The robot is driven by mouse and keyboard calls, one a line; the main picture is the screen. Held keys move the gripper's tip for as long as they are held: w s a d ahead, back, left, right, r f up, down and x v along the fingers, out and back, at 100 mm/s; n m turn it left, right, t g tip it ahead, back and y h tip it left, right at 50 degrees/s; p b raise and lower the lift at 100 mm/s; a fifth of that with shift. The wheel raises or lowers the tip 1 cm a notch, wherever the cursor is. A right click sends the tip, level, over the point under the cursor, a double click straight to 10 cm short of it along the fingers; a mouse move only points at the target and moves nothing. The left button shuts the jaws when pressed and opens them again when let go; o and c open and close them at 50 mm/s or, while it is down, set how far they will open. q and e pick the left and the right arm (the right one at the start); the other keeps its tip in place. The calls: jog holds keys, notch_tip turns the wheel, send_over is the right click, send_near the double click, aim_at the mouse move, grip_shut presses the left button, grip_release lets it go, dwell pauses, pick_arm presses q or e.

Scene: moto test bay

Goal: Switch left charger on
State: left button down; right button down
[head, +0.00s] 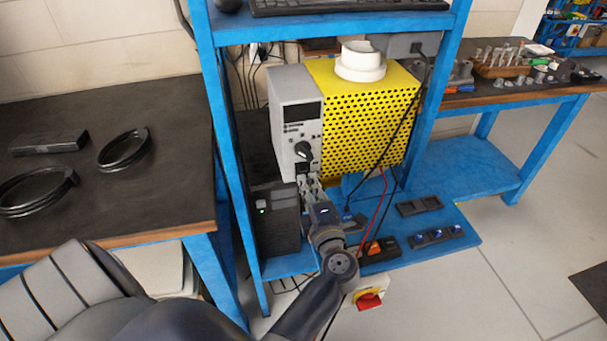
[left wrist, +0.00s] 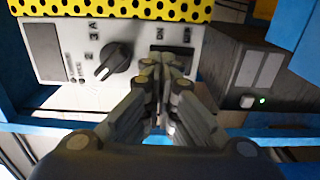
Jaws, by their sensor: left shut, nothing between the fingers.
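The charger (head: 292,95) stands on the blue rack, with a grey front panel and a yellow perforated casing (head: 365,110). Its front has a black rotary knob (head: 303,151), which also shows in the left wrist view (left wrist: 114,61). A dark switch (left wrist: 171,50) with ON/OFF-like lettering sits beside the knob, partly hidden by my fingers. My left gripper (head: 308,186) is shut and empty. In the left wrist view its fingertips (left wrist: 165,66) overlap the switch's edge; I cannot tell whether they touch it. The switch's position is unclear. My right gripper is not in view.
A black box (head: 273,222) with a green light stands left of my gripper. A red cable and a black cable hang at the right. Small black modules (head: 437,237) lie on the lower blue shelf. A white box with a red rotary switch (head: 369,300) is in front.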

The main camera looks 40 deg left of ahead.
aim_at(303, 173)
pick_arm(q)
jog(key=shift+w+a, duration=0.2)
jog(key=shift+w+a+p, duration=0.3)
jog(key=shift+a, duration=0.1)
jog(key=shift+w+a, duration=0.4)
jog(key=shift+a, duration=0.15)
dwell(0.6)
